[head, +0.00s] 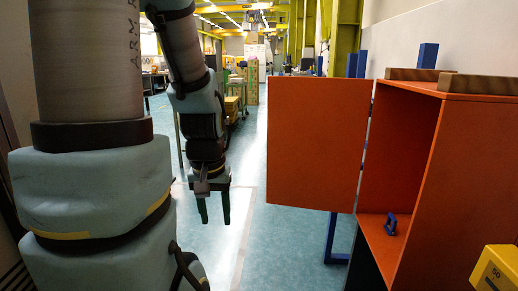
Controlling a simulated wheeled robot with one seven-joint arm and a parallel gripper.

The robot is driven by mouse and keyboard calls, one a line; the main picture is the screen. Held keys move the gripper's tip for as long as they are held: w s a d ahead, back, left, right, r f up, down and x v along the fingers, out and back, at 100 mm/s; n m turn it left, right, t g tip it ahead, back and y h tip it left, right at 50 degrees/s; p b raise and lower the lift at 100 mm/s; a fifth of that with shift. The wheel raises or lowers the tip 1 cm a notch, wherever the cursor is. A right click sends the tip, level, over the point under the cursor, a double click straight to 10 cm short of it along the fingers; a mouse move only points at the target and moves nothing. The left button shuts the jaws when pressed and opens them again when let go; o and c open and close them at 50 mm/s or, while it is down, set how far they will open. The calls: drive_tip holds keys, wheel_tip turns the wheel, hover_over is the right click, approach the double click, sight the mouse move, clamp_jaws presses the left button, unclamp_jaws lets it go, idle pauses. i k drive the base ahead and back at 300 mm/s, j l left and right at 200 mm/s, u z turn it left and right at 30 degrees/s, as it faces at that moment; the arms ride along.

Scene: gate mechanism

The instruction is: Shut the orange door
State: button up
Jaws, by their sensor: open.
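The orange door (315,140) hangs wide open in the head view, swung out to the left of the orange cabinet (465,190). Its flat face is toward me, and the cabinet's inside shows to its right. A small blue object (390,224) is at the cabinet's floor edge; I cannot tell if it is a handle or latch. My gripper (214,217) points down, left of the door and apart from it. Its two dark green fingers are open with nothing between them.
Wooden blocks (485,84) lie on the cabinet top. A yellow box (495,268) is at the lower right, in front of the cabinet. Blue posts (334,240) stand below and behind the door. The floor (262,240) between my gripper and the door is clear.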

sight(316, 127)
drive_tip(key=i+j+u, duration=0.25)
drive_tip(key=i+u, duration=0.15)
drive_tip(key=i, duration=0.2)
drive_tip(key=i+u, duration=0.45)
drive_tip(key=i+l+z, duration=0.1)
drive_tip(key=i+z, duration=0.2)
drive_tip(key=i, duration=0.15)
drive_tip(key=i+z, duration=0.25)
drive_tip(key=i, duration=0.2)
drive_tip(key=i+j+z, duration=0.15)
drive_tip(key=i+z, duration=0.15)
drive_tip(key=i+j+z, duration=0.25)
drive_tip(key=i, duration=0.3)
drive_tip(key=i+j+z, duration=0.3)
drive_tip(key=i+l+z, duration=0.1)
drive_tip(key=i+z, duration=0.3)
drive_tip(key=i, duration=1.65)
drive_tip(key=i+j+u, duration=0.1)
drive_tip(key=i+u, duration=0.2)
drive_tip(key=i, duration=1.3)
drive_tip(key=i+z, duration=0.1)
drive_tip(key=z, duration=2)
